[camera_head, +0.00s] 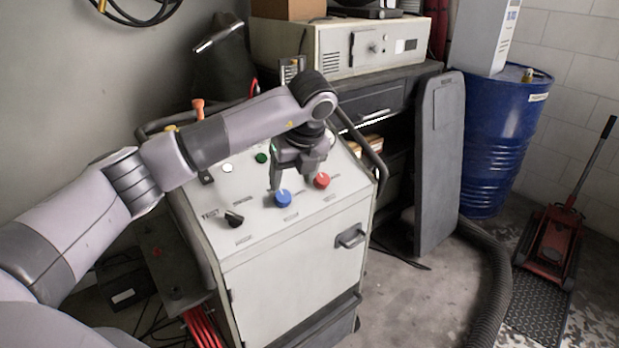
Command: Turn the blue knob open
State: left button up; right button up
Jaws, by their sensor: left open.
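The blue knob (283,198) sits on the sloped top panel of a light grey control cabinet (310,255). My left arm reaches in from the left, and my left gripper (291,183) points down over the panel. Its fingers are apart and hold nothing. One finger is just behind and left of the blue knob, the other is near the red knob (321,180). I cannot tell whether a finger touches either knob. My right gripper is out of view.
A black switch (234,219), a green button (261,157) and a white button (227,168) share the panel. A dark rail (375,165) edges its right side. A blue drum (497,140), a red floor jack (551,240) and a thick hose (497,285) are at right.

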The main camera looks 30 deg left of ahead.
aim_at(283, 195)
pick_arm(q)
jog(key=x, duration=0.3)
jog(key=a+x, duration=0.1)
jog(key=x, duration=0.2)
jog(key=shift+w+a+f, duration=0.1)
jog(key=shift+w+a, duration=0.05)
jog(key=c, duration=1.1)
jog(key=shift+o, duration=0.2)
